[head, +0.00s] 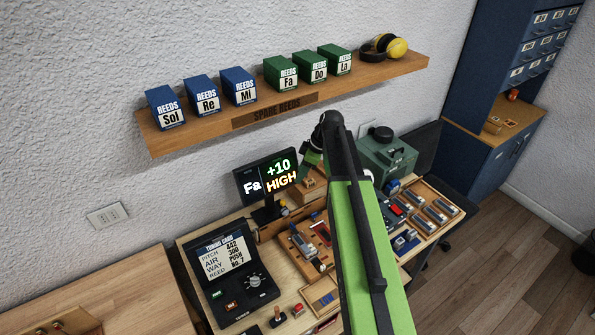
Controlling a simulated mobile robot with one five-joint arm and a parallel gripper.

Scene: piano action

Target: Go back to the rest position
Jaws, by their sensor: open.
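My green and black arm reaches up from the lower right of the head view over the workbench (188,243). It bends at a dark joint just below the wall shelf. A short green part of it shows beyond the bend, beside the display. My gripper's fingers do not show; the arm hides that area. I cannot see anything held.
A shelf (395,75) carries blue and green reed boxes (207,95) and yellow headphones (397,47). On the bench are a display (266,178) reading "Fa +10 HIGH", a tuning card unit (232,278), a green case (388,158) and a parts tray (448,204).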

